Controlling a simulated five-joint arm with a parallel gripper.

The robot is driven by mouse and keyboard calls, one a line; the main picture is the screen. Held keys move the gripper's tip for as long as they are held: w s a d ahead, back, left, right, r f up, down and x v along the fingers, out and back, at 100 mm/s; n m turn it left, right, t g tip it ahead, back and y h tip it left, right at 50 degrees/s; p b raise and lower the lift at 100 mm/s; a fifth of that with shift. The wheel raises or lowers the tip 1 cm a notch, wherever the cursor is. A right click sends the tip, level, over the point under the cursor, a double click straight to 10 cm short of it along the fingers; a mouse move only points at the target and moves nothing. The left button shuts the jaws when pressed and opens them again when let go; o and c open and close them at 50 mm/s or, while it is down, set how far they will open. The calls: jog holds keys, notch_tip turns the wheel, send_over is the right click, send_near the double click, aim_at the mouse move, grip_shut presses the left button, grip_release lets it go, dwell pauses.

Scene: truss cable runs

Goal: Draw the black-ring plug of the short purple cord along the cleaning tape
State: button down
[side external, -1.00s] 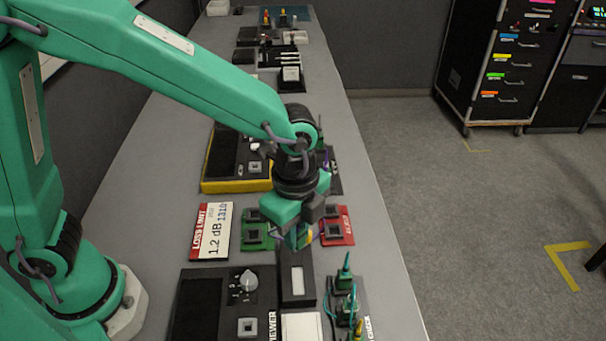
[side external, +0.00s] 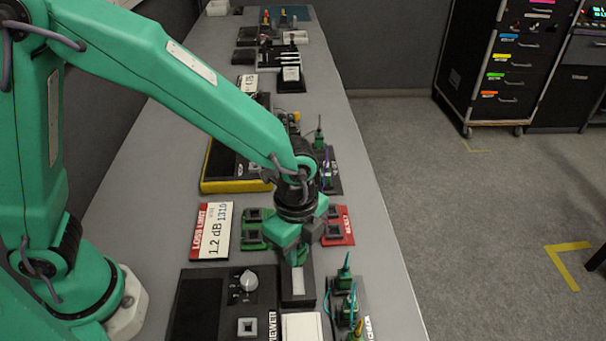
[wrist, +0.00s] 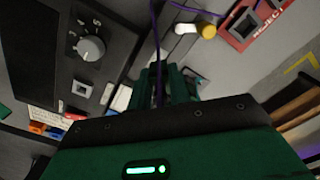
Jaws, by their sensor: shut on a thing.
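The cleaning tape is a long black block (side external: 298,300) with a pale strip along its top. My gripper (side external: 296,262) is low over its far part; whether contact is made is not clear. In the wrist view, the dark green fingers of my gripper (wrist: 165,88) are shut, with the purple cord (wrist: 156,45) running up from between them. The black-ring plug is hidden in the fingers.
The viewer (side external: 205,305) with its knob is left of the tape. A rack (side external: 345,283) of upright green plugs stands at right. Behind are a green plate (side external: 252,240), a red plate (side external: 345,238) and the loss limit card (side external: 212,232). Bare bench lies further right.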

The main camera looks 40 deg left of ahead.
jog(key=shift+f, duration=1.4)
jog(key=shift+f, duration=0.3)
dwell(1.5)
jog(key=shift+s+d, duration=0.2)
jog(key=shift+s, duration=0.25)
dwell(0.7)
jog(key=shift+s+d+r, duration=0.1)
jog(key=shift+s+d, duration=0.4)
jog(key=shift+d, duration=0.2)
dwell(1.7)
jog(key=shift+s+d, duration=0.35)
jog(key=shift+s, duration=0.1)
dwell(0.8)
